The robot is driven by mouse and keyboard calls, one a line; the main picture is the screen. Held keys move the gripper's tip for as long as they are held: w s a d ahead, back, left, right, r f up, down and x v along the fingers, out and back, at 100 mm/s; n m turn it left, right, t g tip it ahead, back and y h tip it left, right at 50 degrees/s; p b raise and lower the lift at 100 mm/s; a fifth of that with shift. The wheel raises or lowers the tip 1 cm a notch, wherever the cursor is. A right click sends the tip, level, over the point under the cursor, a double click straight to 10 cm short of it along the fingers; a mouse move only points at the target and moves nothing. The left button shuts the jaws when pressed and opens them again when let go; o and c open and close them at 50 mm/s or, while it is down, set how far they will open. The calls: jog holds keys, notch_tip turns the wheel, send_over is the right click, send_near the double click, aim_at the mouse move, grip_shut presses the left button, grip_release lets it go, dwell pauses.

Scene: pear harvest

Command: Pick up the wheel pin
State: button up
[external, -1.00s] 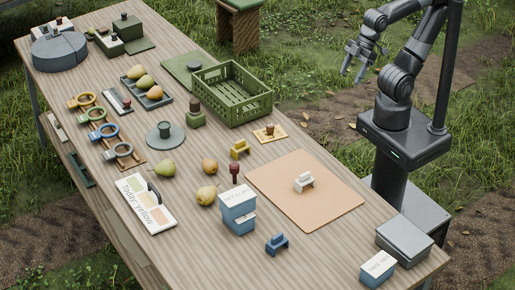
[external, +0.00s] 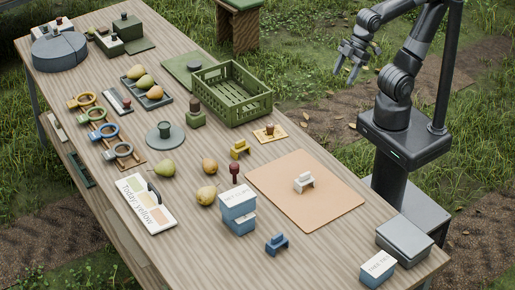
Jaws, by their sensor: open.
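My gripper (external: 345,76) is open and empty, in the air beyond the table's right edge, pointing down. No part is plainly marked as the wheel pin. A dark red-knobbed pin (external: 235,171) stands upright behind the blue-and-white box (external: 238,205); its lower end is hidden. A small brown peg (external: 269,128) stands on a yellowish square plate (external: 277,137). A grey round wheel-like drum (external: 58,53) sits at the far left end, with a small knob near its back. My gripper is well apart from all of these.
A tan mat (external: 330,208) holds a white small block (external: 304,182).

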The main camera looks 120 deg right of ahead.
jog(key=w, duration=0.9)
jog(key=n+g, duration=0.1)
send_over(232, 173)
jog(key=s+d, duration=0.2)
jog(key=s, duration=0.2)
notch_tip(232, 173, down, 20)
jog(key=x, duration=0.4)
jog(key=shift+a+f, duration=0.3)
jog(key=shift+f, duration=0.1)
jog(key=shift+a+x, duration=0.15)
jog(key=shift+x, duration=1.2)
jog(key=shift+a+x, duration=0.15)
jog(key=shift+x, duration=1.2)
jog(key=shift+s, duration=0.15)
jog(key=c, duration=1.1)
